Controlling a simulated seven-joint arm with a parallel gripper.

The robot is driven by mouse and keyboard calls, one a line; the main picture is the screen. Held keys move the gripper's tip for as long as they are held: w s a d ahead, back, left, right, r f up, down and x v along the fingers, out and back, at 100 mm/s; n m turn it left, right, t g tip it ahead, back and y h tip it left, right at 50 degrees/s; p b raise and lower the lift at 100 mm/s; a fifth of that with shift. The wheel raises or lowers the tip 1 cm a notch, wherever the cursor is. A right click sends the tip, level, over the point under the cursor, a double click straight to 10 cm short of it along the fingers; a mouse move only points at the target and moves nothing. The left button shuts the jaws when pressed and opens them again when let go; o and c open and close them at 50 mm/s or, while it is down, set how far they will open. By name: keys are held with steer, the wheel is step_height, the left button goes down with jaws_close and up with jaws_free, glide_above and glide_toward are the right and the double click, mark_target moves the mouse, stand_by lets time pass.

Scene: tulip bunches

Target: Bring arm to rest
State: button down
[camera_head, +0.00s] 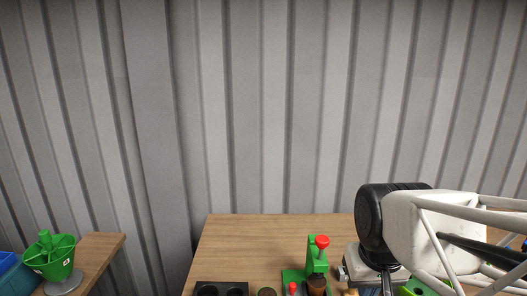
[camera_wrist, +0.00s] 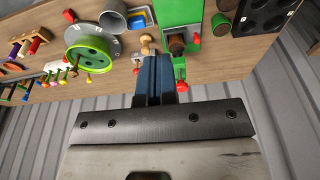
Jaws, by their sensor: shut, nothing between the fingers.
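My gripper (camera_wrist: 155,68) shows in the wrist view with its two dark blue fingers together and nothing held. It points over the wooden table (camera_wrist: 145,78), whose edge runs across the middle of that view. In the head view my white and black arm (camera_head: 420,225) reaches in from the right over the right side of the table (camera_head: 255,240). The gripper end there is at the bottom, partly cut off by the frame. No tulip bunch is in the fingers.
A green press with a red knob (camera_head: 322,242) stands left of my arm; a black tray with round holes (camera_head: 221,289) is further left. The wrist view shows a green round holder (camera_wrist: 88,52), a grey cup (camera_wrist: 112,15) and coloured slim items (camera_wrist: 60,75). A green divided container (camera_head: 50,257) stands far left.

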steer(key=shift+s+d+f, duration=0.1)
steer(key=shift+s+f, duration=0.1)
steer(key=shift+s, duration=0.55)
steer(key=shift+s+a+f, duration=0.1)
steer(key=shift+s+f, duration=0.05)
steer(key=shift+s, duration=0.55)
steer(key=shift+s+d+f, duration=0.1)
steer(key=shift+s+f, duration=0.1)
steer(key=shift+s, duration=0.55)
steer(key=c, duration=1.8)
jaws_free()
